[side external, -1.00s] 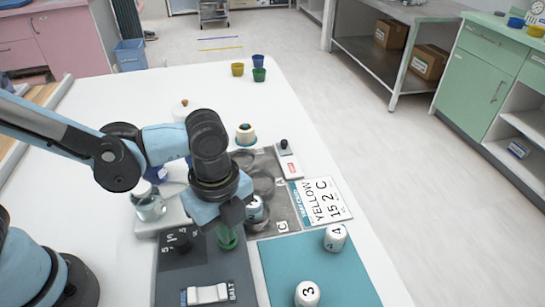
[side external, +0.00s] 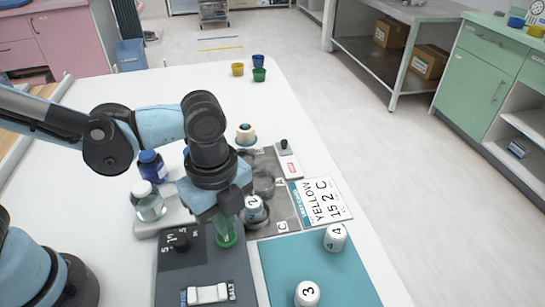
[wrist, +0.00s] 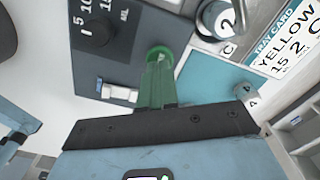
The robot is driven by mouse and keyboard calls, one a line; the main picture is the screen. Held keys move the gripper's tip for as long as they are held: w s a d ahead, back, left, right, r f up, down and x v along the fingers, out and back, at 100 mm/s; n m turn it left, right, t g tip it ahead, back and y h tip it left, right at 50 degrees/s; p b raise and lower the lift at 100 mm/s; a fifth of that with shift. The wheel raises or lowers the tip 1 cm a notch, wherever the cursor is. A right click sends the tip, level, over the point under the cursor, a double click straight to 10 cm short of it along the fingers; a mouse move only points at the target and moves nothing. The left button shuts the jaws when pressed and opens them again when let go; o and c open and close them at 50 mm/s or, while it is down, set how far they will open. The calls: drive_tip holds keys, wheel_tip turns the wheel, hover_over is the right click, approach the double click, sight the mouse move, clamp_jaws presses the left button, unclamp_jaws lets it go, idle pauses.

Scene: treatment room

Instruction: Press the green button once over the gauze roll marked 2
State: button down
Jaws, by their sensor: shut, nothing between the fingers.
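My gripper (side external: 233,203) is shut and empty, pointing down just above the button's top. I cannot tell whether they touch. The white gauze roll marked 2 (side external: 256,213) stands in a round place near the letter C, right of the button. It also shows in the wrist view (wrist: 216,19).
Rolls marked 4 (side external: 335,237) and 3 (side external: 307,294) are on the teal mat (side external: 300,262). A card reading YELLOW 15 2 C (side external: 322,202) lies to the right. A black knob (side external: 180,240) and white switch (side external: 208,294) are on the panel. A clear jar (side external: 148,204) stands left.

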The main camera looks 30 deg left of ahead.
drive_tip(key=shift+r, duration=0.1)
wheel_tip(320, 180, up, 6)
drive_tip(key=shift+f, duration=0.1)
idle(0.6)
drive_tip(key=w+a+n+t, duration=0.1)
drive_tip(key=a+n+t, duration=0.2)
drive_tip(key=a+n, duration=0.6)
drive_tip(key=w+a+n+t, duration=0.2)
drive_tip(key=a+n+t, duration=0.2)
drive_tip(key=a+n, duration=0.5)
drive_tip(key=n, duration=0.3)
drive_tip(key=shift+w+a+r, duration=0.25)
drive_tip(key=shift+a, duration=0.15)
